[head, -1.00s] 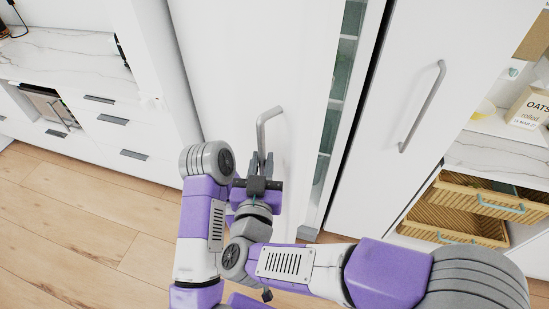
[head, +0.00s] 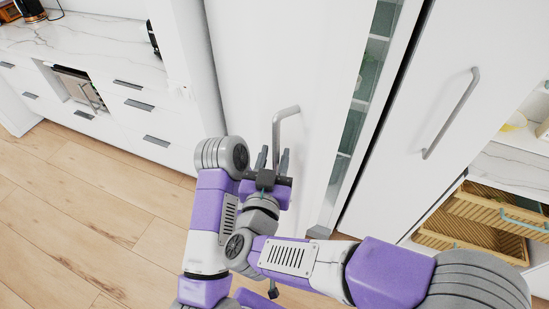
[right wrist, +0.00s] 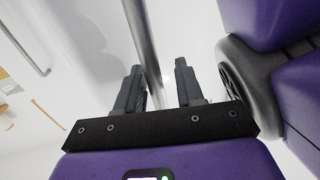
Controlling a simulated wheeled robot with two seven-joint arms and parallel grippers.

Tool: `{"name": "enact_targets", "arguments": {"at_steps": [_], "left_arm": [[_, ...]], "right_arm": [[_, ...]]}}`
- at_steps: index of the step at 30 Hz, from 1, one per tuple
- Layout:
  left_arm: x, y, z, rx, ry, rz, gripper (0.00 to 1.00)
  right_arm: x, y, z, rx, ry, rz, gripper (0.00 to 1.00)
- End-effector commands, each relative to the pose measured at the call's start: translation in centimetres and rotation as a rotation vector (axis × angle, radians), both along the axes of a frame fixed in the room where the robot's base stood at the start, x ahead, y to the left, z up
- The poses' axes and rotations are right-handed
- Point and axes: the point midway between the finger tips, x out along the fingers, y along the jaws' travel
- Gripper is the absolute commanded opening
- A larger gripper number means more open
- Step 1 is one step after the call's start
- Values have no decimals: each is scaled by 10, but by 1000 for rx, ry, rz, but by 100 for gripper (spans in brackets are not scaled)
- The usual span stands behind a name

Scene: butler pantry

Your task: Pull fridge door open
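The white fridge door (head: 250,60) stands ajar in the head view, with a strip of shelved interior (head: 366,80) showing past its right edge. Its grey bar handle (head: 285,112) is near the lower middle of the view. My right gripper (head: 273,160) is at the lower part of this handle, its two fingers spread. In the right wrist view, the handle (right wrist: 143,35) runs down between the open fingers (right wrist: 160,85), nearer the left finger, with a gap to the right one. Whether the left finger touches it cannot be told.
A second white door (head: 420,90) with its own handle (head: 452,112) is to the right. Pulled-out woven drawers (head: 480,225) are at the lower right. A marble counter (head: 85,45) with white drawers stands left. The wooden floor (head: 90,220) at lower left is clear.

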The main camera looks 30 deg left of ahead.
Motion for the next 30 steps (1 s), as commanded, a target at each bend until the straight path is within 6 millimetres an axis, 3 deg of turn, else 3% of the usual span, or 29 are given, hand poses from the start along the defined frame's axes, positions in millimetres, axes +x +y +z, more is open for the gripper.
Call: {"name": "enact_targets", "arguments": {"at_steps": [8, 15, 21, 30], "left_arm": [[0, 0, 0, 0, 0, 0, 43], [0, 0, 1, 0, 0, 0, 43], [0, 0, 2, 0, 0, 0, 43], [0, 0, 2, 0, 0, 0, 43]], "right_arm": [[-10, -2, -1, -2, 0, 1, 37], [-49, -12, 0, -2, -1, 3, 37], [-70, -18, 0, 0, -1, 1, 37], [-73, -19, 0, 0, 1, 0, 37]]}}
